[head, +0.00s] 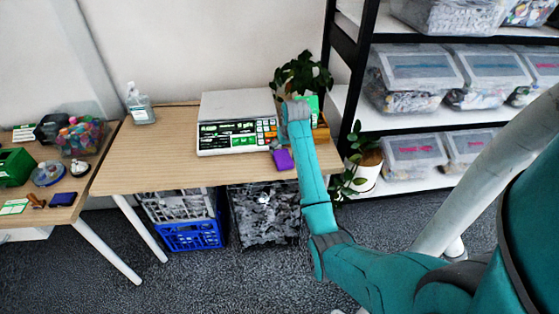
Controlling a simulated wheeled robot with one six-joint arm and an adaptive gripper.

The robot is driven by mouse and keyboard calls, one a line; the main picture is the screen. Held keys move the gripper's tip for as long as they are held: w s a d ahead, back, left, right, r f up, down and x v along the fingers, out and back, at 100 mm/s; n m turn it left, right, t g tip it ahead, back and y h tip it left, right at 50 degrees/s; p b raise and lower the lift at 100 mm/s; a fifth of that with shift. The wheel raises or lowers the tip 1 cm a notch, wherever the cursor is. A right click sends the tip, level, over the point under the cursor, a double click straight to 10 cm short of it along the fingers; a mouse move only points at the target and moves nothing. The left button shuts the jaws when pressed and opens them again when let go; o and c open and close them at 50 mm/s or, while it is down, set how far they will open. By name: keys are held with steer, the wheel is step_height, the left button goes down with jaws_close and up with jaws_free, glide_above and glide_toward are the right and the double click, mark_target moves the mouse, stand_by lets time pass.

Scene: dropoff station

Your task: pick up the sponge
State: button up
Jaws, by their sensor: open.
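A small purple block (283,159), which looks like the sponge, lies on the wooden table (160,160) near its front edge, in front of the scale. My teal arm reaches over the table from the lower right. My gripper (276,143) is only partly visible at its end, just above and beside the purple block. The wrist hides most of the fingers. The gripper is open, and I cannot tell whether it touches the block.
A scale (225,137) stands behind the block. A green card (307,103) and potted plant (300,75) are behind my wrist. A sanitizer bottle (140,105) stands at the back left. Crates (190,235) are under the table; the table's left part is clear.

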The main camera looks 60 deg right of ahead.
mark_target(283, 158)
steer(key=x, duration=0.2)
steer(key=shift+w+f, duration=0.1)
steer(key=shift+f, duration=0.15)
steer(key=shift+x, duration=2.7)
steer(key=shift+f, duration=0.3)
steer(key=shift+c, duration=0.3)
steer(key=c, duration=0.9)
steer(key=shift+o, duration=0.2)
